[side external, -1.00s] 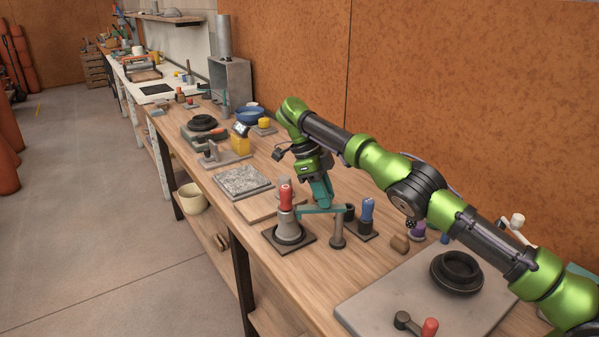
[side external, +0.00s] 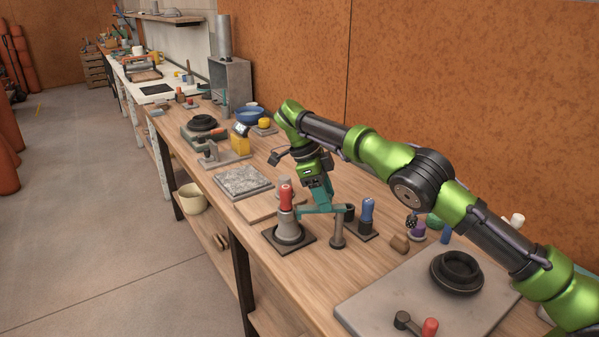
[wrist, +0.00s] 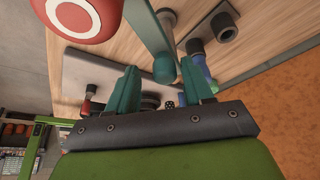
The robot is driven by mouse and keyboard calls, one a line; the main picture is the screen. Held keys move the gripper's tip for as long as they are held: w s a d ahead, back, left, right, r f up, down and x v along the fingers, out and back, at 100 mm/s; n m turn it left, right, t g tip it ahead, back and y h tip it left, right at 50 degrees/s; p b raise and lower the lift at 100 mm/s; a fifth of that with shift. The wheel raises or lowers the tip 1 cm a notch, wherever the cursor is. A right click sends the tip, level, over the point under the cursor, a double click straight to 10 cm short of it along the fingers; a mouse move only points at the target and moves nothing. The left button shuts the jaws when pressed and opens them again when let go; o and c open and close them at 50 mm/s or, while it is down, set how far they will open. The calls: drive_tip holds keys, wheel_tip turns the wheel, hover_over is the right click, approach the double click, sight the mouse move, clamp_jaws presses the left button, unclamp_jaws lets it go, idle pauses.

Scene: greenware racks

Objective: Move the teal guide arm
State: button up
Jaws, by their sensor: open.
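The teal guide arm (side external: 312,210) is a thin flat bar. It reaches from the red-handled post (side external: 286,202) on a grey cone base towards a grey upright post (side external: 338,230). My gripper (side external: 324,204) points down just over the bar and has teal fingers. In the wrist view its fingers (wrist: 160,66) are apart, with the bar's end between them in the picture. Whether they touch the bar I cannot tell.
A blue-handled tool (side external: 367,212) on a dark base stands just right of the posts. A wooden board (side external: 268,206) and speckled slab (side external: 243,181) lie to the left. A grey board with a black ring (side external: 457,270) is in front. The orange wall is close behind.

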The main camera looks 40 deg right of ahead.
drive_tip(key=s+d+n+t, duration=0.2)
drive_tip(key=s+n+t, duration=0.35)
drive_tip(key=n, duration=1.05)
drive_tip(key=s+a+r+n, duration=0.1)
drive_tip(key=s+a+r, duration=0.15)
drive_tip(key=r, duration=0.55)
drive_tip(key=s+a+r, duration=0.2)
drive_tip(key=a+r, duration=0.1)
drive_tip(key=r, duration=0.5)
drive_tip(key=s+d+f+n+t+y, duration=0.1)
drive_tip(key=s+f+n+t+y, duration=0.1)
drive_tip(key=s, duration=0.7)
drive_tip(key=s+d+f+n+t+y, duration=0.1)
drive_tip(key=s+d+f+n+y, duration=0.1)
drive_tip(key=s, duration=0.6)
drive_tip(key=shift+s+d+f+n+t+y, duration=0.35)
drive_tip(key=shift+f+n+y, duration=0.35)
drive_tip(key=shift+n, duration=0.7)
drive_tip(key=shift+a, duration=0.1)
